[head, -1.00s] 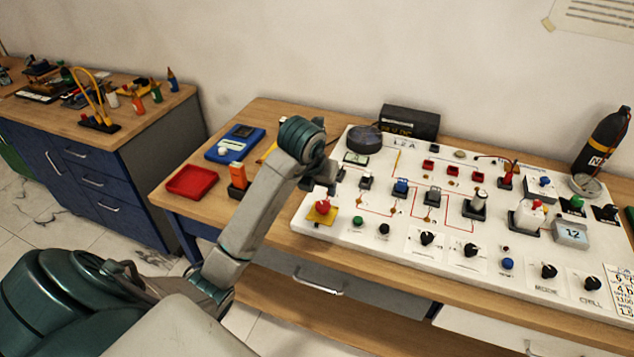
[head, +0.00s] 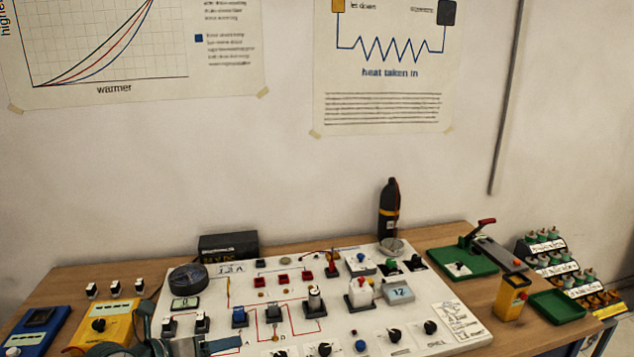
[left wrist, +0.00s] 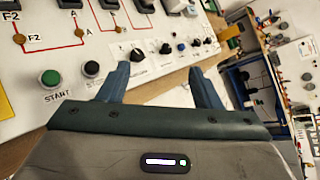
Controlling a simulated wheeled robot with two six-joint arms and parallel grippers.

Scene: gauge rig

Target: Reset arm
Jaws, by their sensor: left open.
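My left gripper (left wrist: 162,84) is open and empty in the left wrist view, its two blue-grey fingers apart over the front edge of the white panel. Part of my left arm shows at the bottom left of the head view, low in front of the white panel (head: 452,345). In the left wrist view a green START button (left wrist: 50,78) and a black button (left wrist: 92,69) lie left of the fingers. Black knobs (left wrist: 138,54) are just beyond the fingertips. My right gripper is in neither view.
The wooden bench also holds a yellow meter (head: 118,318), a blue meter (head: 32,330), a black box (head: 228,245), a dark bottle (head: 389,215) and a green lever base (head: 455,262). A green tray (head: 558,306) is at the right. Posters hang on the wall above.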

